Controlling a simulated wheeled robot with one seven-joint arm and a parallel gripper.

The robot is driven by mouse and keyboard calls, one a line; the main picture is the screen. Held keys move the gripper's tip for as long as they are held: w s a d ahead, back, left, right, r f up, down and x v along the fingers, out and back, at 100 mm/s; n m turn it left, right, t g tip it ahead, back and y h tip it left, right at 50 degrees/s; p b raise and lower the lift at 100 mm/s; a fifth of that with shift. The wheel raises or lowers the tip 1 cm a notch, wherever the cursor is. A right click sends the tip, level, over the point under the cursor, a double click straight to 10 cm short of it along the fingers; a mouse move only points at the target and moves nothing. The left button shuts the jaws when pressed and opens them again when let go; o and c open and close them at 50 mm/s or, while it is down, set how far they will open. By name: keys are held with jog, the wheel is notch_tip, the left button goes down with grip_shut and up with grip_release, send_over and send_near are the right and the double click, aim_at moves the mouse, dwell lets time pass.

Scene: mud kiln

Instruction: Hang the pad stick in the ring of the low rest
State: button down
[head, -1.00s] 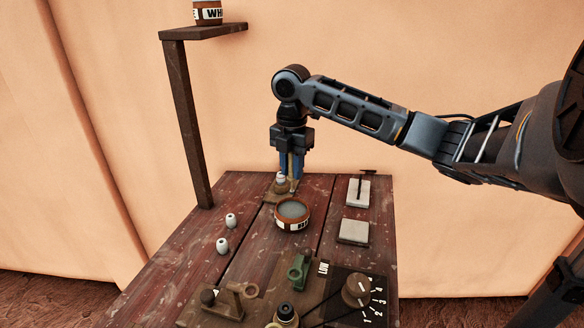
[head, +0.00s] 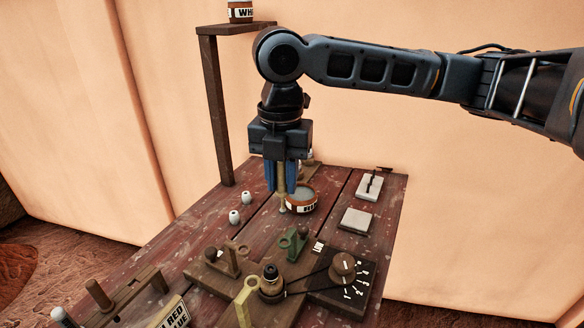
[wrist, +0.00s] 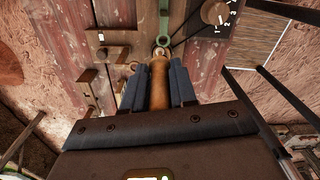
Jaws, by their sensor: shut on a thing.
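My gripper (head: 281,188) points down and is shut on the pad stick (head: 282,202), a tan wooden stick held upright, its lower end just left of the labelled bowl. In the wrist view the stick (wrist: 158,88) runs between the blue fingers, its far end close to a green ring in the picture. Small ringed rests stand at the front: a green one (head: 293,242), a brown one (head: 228,258) and a yellow one (head: 245,300). I cannot tell for sure which is the low rest. The stick is in no ring.
A bowl of greyish liquid (head: 302,202) stands beside the stick. A knobbed wheel (head: 271,284) and a numbered dial (head: 342,264) stand in front. A shelf post (head: 216,110) rises at back left.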

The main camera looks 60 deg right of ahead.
aim_at(283, 194)
jog(key=shift+s+a, duration=0.25)
jog(key=shift+a, duration=0.1)
jog(key=shift+s+a+f+b, duration=0.1)
jog(key=shift+a+f+b, duration=0.05)
jog(key=shift+f+b, duration=0.15)
notch_tip(283, 194, down, 5)
jog(key=b, duration=0.4)
jog(key=shift+f, duration=0.1)
dwell(0.9)
jog(key=shift+f+b, duration=0.35)
jog(key=shift+f, duration=0.45)
dwell(0.6)
jog(key=shift+f, duration=0.35)
jog(key=shift+f+b, duration=0.4)
jog(key=shift+b, duration=0.1)
jog(key=shift+f, duration=0.35)
